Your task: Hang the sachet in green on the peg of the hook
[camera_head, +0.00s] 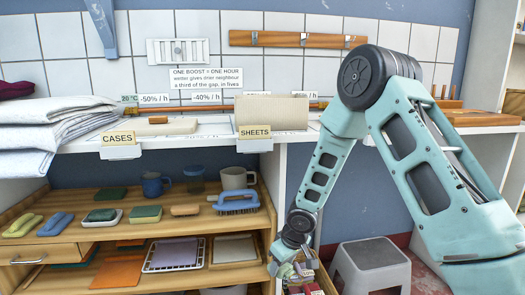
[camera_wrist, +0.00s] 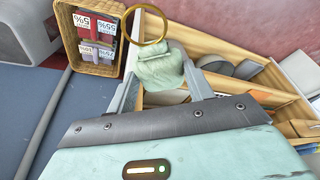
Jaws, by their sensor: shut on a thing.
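A pale green sachet (camera_wrist: 160,68) with a tan ring loop (camera_wrist: 147,24) at its top is between the fingers of my gripper (camera_wrist: 165,88) in the wrist view. The fingers are shut on its lower part, and the loop stands free beyond the fingertips. In the head view my gripper (camera_head: 291,262) is low, at the right end of the shelf unit, and the sachet is too small there to make out clearly. A wooden rail (camera_head: 285,40) with small metal hooks is high on the tiled wall, far above my gripper. I cannot tell which hook is meant.
A wicker basket (camera_wrist: 88,66) with labelled packets is beside the sachet. Wooden shelves (camera_head: 140,228) with brushes, soaps and mugs stand left of my gripper. A grey stool (camera_head: 370,262) stands right. The white counter (camera_head: 200,139) above holds folded linen (camera_head: 50,125) and signs.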

